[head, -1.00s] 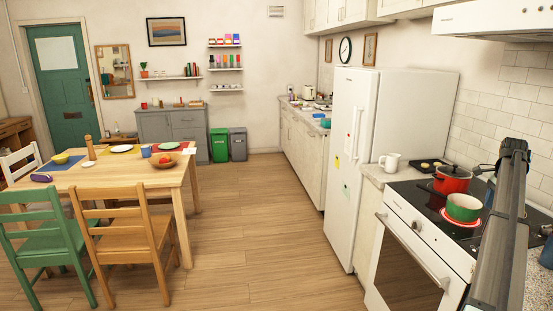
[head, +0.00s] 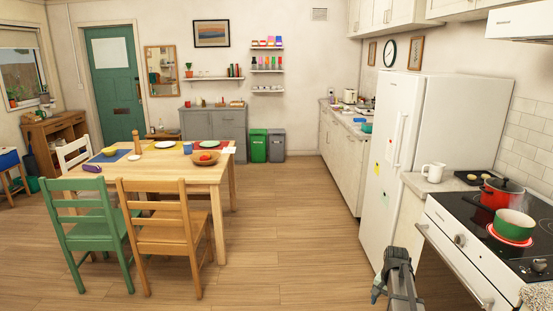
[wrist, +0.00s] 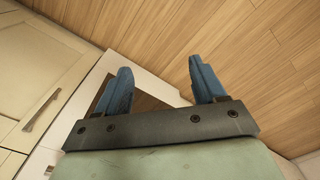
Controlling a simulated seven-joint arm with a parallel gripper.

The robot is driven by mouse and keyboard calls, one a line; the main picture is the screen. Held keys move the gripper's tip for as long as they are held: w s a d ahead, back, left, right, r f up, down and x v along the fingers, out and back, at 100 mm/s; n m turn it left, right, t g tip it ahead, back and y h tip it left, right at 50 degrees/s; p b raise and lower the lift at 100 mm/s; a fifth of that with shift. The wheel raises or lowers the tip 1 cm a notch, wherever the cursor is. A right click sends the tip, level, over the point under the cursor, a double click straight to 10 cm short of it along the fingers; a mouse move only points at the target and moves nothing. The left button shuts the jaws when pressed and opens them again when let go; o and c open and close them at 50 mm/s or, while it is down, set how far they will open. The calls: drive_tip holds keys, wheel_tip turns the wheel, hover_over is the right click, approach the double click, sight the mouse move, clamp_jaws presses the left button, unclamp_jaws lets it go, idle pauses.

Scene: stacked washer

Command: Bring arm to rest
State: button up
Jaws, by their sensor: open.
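My gripper (wrist: 160,82) is open and empty in the wrist view, with its two blue fingers wide apart. Wooden floor and a white panel with a dark surface show beyond the fingers. In the head view my arm's dark grey end (head: 398,272) is low at the bottom, in front of the fridge's lower part and beside the oven's left edge. The fingertips are too small there to tell clearly.
The white fridge (head: 408,140) and the stove (head: 460,235) with a red pot (head: 498,192) and green pot (head: 512,224) stand at right. A wooden table (head: 170,172) with chairs stands at left. The floor (head: 285,235) between is clear.

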drive_tip(key=s+a+f+n, duration=0.4)
drive_tip(key=s+a+f, duration=0.3)
drive_tip(key=a, duration=0.4)
drive_tip(key=s+a+f+n, duration=0.45)
drive_tip(key=s+a, duration=0.35)
drive_tip(key=a, duration=0.3)
drive_tip(key=s+f+g, duration=0.3)
drive_tip(key=s+f, duration=0.7)
drive_tip(key=s, duration=0.4)
drive_tip(key=s+f+g, duration=0.3)
drive_tip(key=s+f, duration=0.6)
drive_tip(key=s, duration=0.6)
drive_tip(key=shift+s+f+g, duration=0.3)
drive_tip(key=shift+f+g, duration=0.05)
drive_tip(key=shift+g, duration=0.05)
